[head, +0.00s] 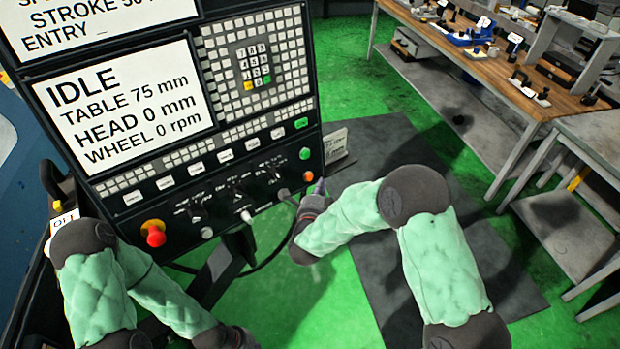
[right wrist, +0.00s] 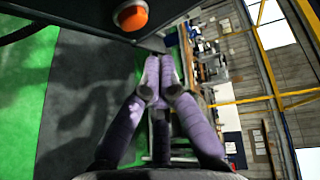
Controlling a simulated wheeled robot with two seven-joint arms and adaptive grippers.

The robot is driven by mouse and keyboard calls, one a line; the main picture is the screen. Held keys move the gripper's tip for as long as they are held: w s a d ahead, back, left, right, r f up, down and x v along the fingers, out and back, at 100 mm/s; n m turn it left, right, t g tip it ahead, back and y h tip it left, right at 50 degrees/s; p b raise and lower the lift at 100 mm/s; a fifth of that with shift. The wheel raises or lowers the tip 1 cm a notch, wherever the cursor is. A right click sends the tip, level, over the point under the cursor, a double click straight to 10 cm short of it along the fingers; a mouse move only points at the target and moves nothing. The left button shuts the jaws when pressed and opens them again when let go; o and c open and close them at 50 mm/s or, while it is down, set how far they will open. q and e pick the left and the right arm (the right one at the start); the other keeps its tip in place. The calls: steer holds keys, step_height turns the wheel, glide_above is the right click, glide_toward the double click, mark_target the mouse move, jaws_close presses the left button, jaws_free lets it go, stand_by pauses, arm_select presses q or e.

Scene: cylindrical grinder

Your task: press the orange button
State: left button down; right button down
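The orange button (head: 308,176) is a small round button at the lower right corner of the black control panel (head: 240,207). In the right wrist view the orange button (right wrist: 132,15) shows large at the top, in a pale collar. My right gripper (head: 319,187) is just below and right of the button in the head view. In the right wrist view its two purple fingers (right wrist: 165,62) come together at their tips, with nothing seen between them. The tips look apart from the button, which lies up and left of them. My left gripper is outside the head view.
A green button (head: 304,154) sits just above the orange one. A red mushroom knob (head: 156,238) is at the panel's lower left. Screens and keys fill the panel above. A wooden workbench (head: 545,106) with tools stands at the right. Green floor and a dark mat (head: 395,145) lie between.

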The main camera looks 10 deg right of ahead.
steer(key=shift+s+d+r, duration=0.15)
steer(key=shift+s+d, duration=0.15)
steer(key=shift+s, duration=0.35)
steer(key=shift+s+d+r, duration=0.1)
steer(key=shift+s+d, duration=0.15)
steer(key=shift+s, duration=0.4)
